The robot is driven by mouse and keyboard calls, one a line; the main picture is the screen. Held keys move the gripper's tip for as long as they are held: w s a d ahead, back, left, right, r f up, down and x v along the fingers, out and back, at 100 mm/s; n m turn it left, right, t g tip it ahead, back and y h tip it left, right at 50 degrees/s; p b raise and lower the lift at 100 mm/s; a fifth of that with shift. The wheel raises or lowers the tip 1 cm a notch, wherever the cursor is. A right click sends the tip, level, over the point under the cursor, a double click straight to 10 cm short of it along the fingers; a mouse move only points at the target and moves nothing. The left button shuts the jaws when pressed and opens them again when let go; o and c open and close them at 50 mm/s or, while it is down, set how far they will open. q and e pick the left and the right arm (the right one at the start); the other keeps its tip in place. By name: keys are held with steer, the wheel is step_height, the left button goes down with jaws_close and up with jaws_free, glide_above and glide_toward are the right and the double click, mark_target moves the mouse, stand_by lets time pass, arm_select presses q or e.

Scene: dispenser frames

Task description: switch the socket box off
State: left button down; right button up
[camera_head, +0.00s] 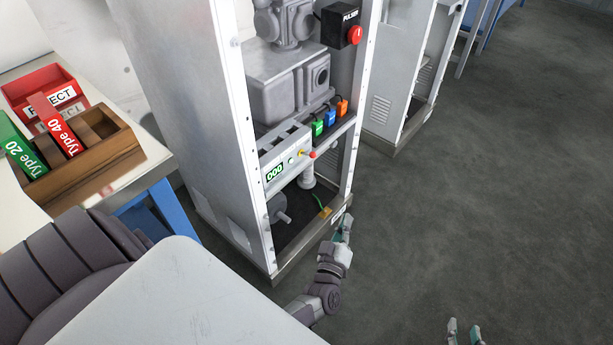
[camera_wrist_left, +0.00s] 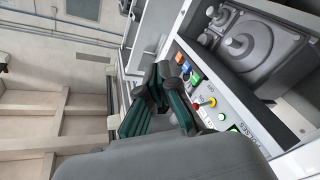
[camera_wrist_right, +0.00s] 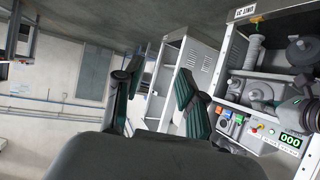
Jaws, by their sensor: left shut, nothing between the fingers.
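The grey socket box (camera_head: 287,152) sits on a shelf of the open cabinet, with a lit green "000" display (camera_head: 274,172), a green light and a yellow switch with a red tip (camera_head: 312,155). The switch also shows in the left wrist view (camera_wrist_left: 211,102), just right of my fingers; I cannot tell its set position surely. My left gripper (camera_head: 344,232) is shut and empty, in front of the cabinet's lower right edge in the head view, apart from the switch. My right gripper (camera_head: 464,331) is open and empty over the floor at the bottom; its fingers show apart in the right wrist view (camera_wrist_right: 158,92).
Green, blue and orange plugs (camera_head: 330,116) stand beside the box. A red button on a black box (camera_head: 354,34) is on the upper right post. A table with a wooden tray (camera_head: 110,160) and red bin (camera_head: 45,85) stands left. The floor on the right is clear.

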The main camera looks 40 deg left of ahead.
arm_select(q)
steer(key=a+r+n+g+y+b, duration=0.5)
steer(key=a+r+n+y+b, duration=0.2)
steer(key=n+y, duration=0.6)
steer(key=a+n, duration=0.1)
steer(key=n, duration=0.1)
steer(key=shift+s+a+n+g+y, duration=0.15)
steer(key=shift+s+n+g+y, duration=0.15)
steer(key=shift+s+n+g, duration=0.1)
arm_select(e)
step_height(320, 180, up, 18)
steer(key=t+y, duration=0.1)
steer(key=t, duration=0.4)
steer(key=shift+s+a+f+t+y, duration=0.2)
steer(key=shift+a+t+y, duration=0.1)
steer(key=shift+t, duration=0.1)
arm_select(q)
steer(key=shift+b+x, duration=0.75)
steer(key=shift+x, duration=4.25)
arm_select(e)
steer(key=shift+s+a+r+t+y, duration=0.15)
steer(key=shift+r+t, duration=0.5)
steer(key=shift+r, duration=0.35)
steer(key=shift+a+r+t+y, duration=0.1)
steer(key=shift+r+t+y, duration=0.05)
steer(key=shift+r+t, duration=0.65)
arm_select(q)
steer(key=shift+f, duration=0.15)
arm_select(e)
steer(key=shift+r, duration=0.2)
